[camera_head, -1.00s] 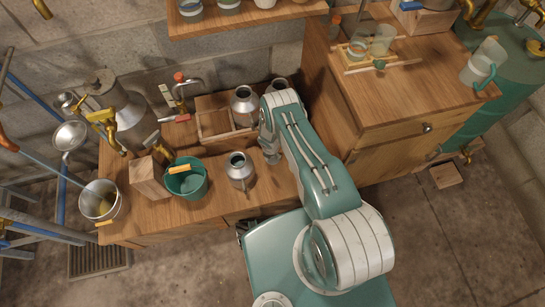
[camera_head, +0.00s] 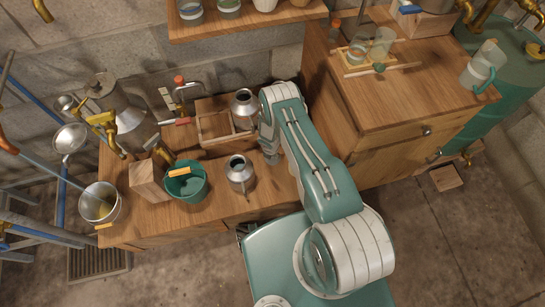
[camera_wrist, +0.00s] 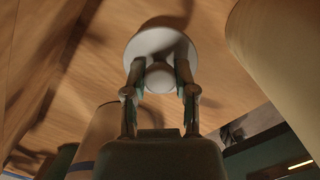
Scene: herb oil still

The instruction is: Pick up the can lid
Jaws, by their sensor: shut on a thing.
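In the wrist view, the can lid (camera_wrist: 148,40) is a pale round disc with a ball-shaped knob. My gripper (camera_wrist: 160,74) has its two fingers on either side of the knob, shut on it. A dark shadow falls on the wood beyond the lid, but I cannot tell how high the lid is. In the head view my arm hides the lid and the gripper tips. A metal can (camera_head: 240,172) with an open mouth stands on the bench left of my arm. Another metal can (camera_head: 244,108) stands behind it.
A wooden bench (camera_head: 232,205) holds a teal bucket (camera_head: 187,186), a wooden block (camera_head: 148,180) and a wooden tray (camera_head: 214,128). A taller cabinet (camera_head: 400,95) stands close to the right of my arm. In the wrist view, large pale rounded shapes flank the gripper.

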